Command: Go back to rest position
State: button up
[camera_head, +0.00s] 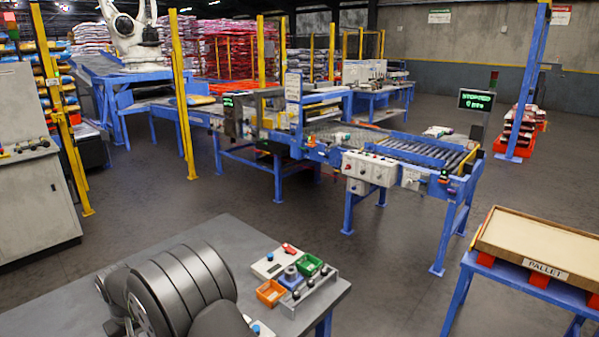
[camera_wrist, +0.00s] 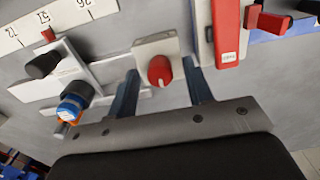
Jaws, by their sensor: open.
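In the wrist view my gripper (camera_wrist: 160,69) is open, with its two dark blue fingers spread apart. A red knob (camera_wrist: 160,71) on a pale plate (camera_wrist: 156,46) shows in the gap between the fingers; I see no contact with it, and its depth relative to the fingertips is hard to tell. In the head view my dark arm covers the lower left over the grey worktable (camera_head: 95,282). My gripper is hidden or out of frame there.
Small control fixtures, an orange bin (camera_head: 270,292) and a green bin (camera_head: 310,265) crowd the worktable's right end. In the wrist view, a black-and-blue knob (camera_wrist: 75,101) and a red handle (camera_wrist: 227,35) flank my fingers. A roller conveyor (camera_head: 425,150) and pallet stand (camera_head: 540,245) are beyond.

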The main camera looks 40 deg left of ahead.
jog(key=m, duration=0.4)
jog(key=shift+m, duration=2.6)
jog(key=o, duration=1.2)
jog(key=shift+c, duration=0.2)
jog(key=w+r+m, duration=0.9)
jog(key=w+r, duration=0.4)
jog(key=r, duration=0.3)
notch_tip(320, 180, down, 10)
jog(key=shift+d+r, duration=0.1)
jog(key=shift+r, duration=0.15)
